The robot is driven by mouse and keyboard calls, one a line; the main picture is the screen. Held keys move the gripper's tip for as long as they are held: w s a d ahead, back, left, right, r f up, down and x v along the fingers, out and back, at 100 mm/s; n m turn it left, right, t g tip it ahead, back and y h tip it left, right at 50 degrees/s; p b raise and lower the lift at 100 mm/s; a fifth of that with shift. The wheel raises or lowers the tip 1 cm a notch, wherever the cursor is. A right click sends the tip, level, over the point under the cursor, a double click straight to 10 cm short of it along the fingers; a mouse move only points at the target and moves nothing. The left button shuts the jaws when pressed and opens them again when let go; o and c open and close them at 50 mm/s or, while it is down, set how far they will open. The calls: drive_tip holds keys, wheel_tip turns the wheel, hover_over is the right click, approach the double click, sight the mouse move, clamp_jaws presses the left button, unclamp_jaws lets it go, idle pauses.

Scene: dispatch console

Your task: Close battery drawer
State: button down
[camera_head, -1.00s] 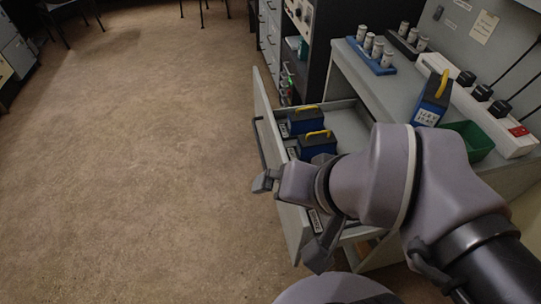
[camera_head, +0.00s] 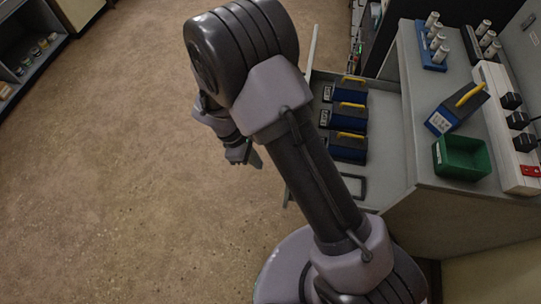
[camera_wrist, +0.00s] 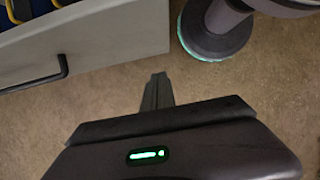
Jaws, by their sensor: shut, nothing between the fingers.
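The grey battery drawer (camera_head: 316,82) stands pulled out from the counter's left side in the head view. Inside it are three blue batteries with yellow handles: a far one (camera_head: 350,90), a middle one (camera_head: 348,118) and a near one (camera_head: 347,149). An empty slot frame (camera_head: 351,187) lies nearer. My arm hides much of the drawer front. The front panel (camera_wrist: 125,38) and its dark bar handle (camera_wrist: 36,78) show in the wrist view. My gripper (camera_head: 252,160) is shut and empty over the floor, outside the front and apart from it; its fingers (camera_wrist: 158,88) also show in the wrist view.
On the counter (camera_head: 408,75) are another blue battery (camera_head: 452,114), a green bin (camera_head: 466,172), a white strip with black plugs (camera_head: 493,105) and a blue tray (camera_head: 432,64) of cylinders. The floor (camera_head: 120,150) left of the drawer is clear.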

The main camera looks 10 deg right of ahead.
drive_tip(key=s+d+f+b, duration=0.2)
drive_tip(key=d+f+b, duration=0.3)
drive_tip(key=d+f, duration=0.2)
drive_tip(key=shift+f, duration=0.5)
